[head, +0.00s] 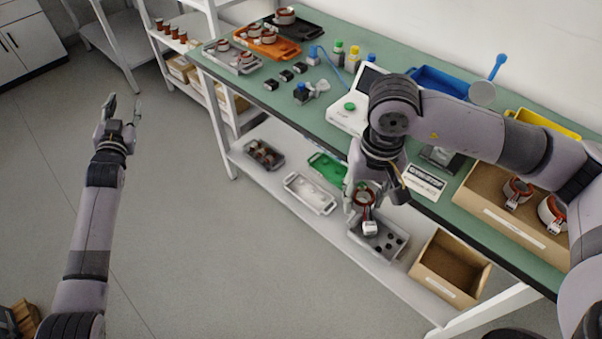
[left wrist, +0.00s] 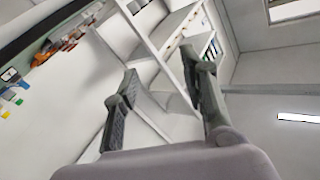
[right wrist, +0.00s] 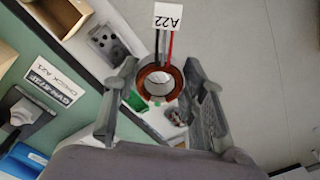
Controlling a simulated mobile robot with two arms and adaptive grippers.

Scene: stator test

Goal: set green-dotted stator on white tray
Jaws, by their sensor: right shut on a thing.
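My right gripper (head: 362,203) is shut on a copper-and-white ring stator (right wrist: 159,83) and holds it in front of the table's edge, above the lower shelf. The stator has a red and a black wire and a white tag reading A22 (right wrist: 168,17). In the head view a small green spot shows at the top of this stator (head: 367,195). A white tray (head: 301,188) lies on the lower shelf, left of and below the right gripper; I see no stator in it. My left gripper (head: 122,112) is open and empty over the floor at left.
The lower shelf also bears a green tray (head: 322,161), a grey tray with dark pieces (head: 395,258), a dark tray (head: 276,163) and an open cardboard box (head: 440,287). The green tabletop (head: 300,111) overhangs the shelf. Two stators sit in a cardboard box (head: 478,190) on it.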

